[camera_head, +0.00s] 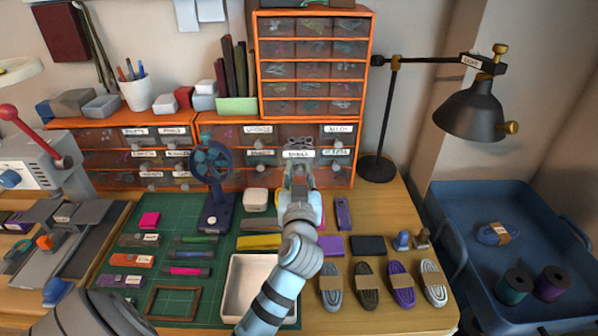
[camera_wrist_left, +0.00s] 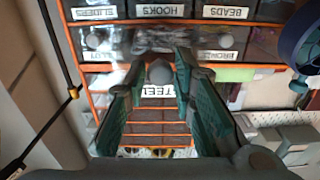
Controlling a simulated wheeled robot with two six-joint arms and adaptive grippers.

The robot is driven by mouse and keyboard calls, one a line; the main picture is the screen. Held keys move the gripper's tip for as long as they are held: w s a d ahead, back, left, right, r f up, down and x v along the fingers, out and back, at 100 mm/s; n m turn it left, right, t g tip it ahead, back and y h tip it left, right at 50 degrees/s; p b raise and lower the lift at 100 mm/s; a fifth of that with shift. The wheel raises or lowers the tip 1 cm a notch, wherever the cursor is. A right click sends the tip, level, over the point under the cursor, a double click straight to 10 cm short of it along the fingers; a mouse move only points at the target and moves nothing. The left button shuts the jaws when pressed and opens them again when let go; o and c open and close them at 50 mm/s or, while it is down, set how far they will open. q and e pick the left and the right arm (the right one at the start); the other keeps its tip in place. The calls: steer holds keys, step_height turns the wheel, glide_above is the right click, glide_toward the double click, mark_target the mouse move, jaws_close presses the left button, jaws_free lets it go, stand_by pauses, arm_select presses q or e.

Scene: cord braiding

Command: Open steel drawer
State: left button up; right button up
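The steel drawer, with its white STEEL label (camera_head: 298,154), is in the top row of the low cabinet's middle column. It stands out in front of its neighbours, and shiny pieces show inside it. In the wrist view its label (camera_wrist_left: 157,90) appears upside down, beside the round knob (camera_wrist_left: 160,72). My left gripper (camera_head: 299,172) reaches in from the front. Its two green-padded fingers (camera_wrist_left: 160,76) are on either side of the knob and look closed on it; the exact contact is hard to see. My right gripper is not in view.
An orange-framed cabinet (camera_head: 313,62) stands on top. A blue fan (camera_head: 213,165) is left of my gripper and a black lamp (camera_head: 470,108) is to the right. A white tray (camera_head: 237,298), cord bundles and small boxes crowd the table below my arm.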

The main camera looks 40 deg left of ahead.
arm_select(q)
steer(key=shift+o, duration=0.8)
step_height(320, 180, up, 10)
